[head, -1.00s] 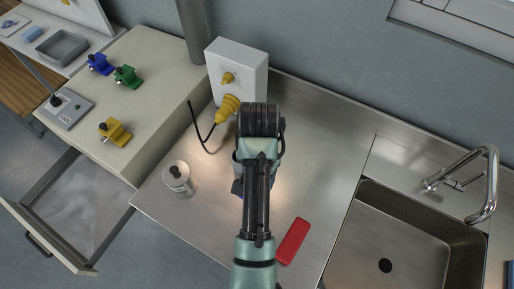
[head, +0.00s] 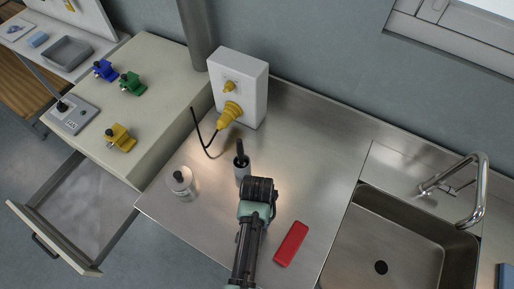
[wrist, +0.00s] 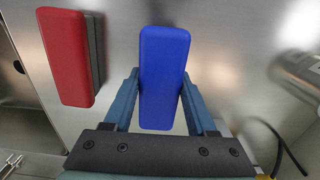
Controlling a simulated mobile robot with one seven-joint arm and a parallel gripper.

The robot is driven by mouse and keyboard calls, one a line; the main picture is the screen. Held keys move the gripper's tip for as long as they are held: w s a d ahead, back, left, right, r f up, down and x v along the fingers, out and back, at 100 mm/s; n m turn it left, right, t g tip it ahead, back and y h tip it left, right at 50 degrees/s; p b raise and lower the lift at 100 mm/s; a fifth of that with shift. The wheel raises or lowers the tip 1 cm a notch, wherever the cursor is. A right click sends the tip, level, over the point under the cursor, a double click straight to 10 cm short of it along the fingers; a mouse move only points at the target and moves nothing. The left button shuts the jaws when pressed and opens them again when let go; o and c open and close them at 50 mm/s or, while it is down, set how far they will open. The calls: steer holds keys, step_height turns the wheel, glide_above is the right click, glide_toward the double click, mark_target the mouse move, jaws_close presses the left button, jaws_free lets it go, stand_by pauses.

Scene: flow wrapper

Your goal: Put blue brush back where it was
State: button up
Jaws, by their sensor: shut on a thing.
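The blue brush (wrist: 163,75) shows in the wrist view as a long blue block between the two fingers of my gripper (wrist: 163,100), which is shut on it. I cannot tell whether it touches the counter. In the head view the brush and my fingertips are hidden under my wrist. A red brush-like block (wrist: 69,55) with a grey side lies beside it, apart from my gripper; in the head view the red block (head: 291,243) lies on the steel counter (head: 315,150), right of my arm.
A grey cup (head: 242,173) with a dark handle in it stands just beyond my wrist. A lidded jar (head: 181,184) stands to its left. A white box (head: 239,88) with a yellow plug is at the wall. A sink (head: 397,240) is right; an open drawer (head: 85,215) left.

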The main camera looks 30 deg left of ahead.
steer(key=shift+f, duration=0.9)
steer(key=shift+f, duration=0.1)
steer(key=shift+f, duration=0.15)
steer(key=o, duration=1.3)
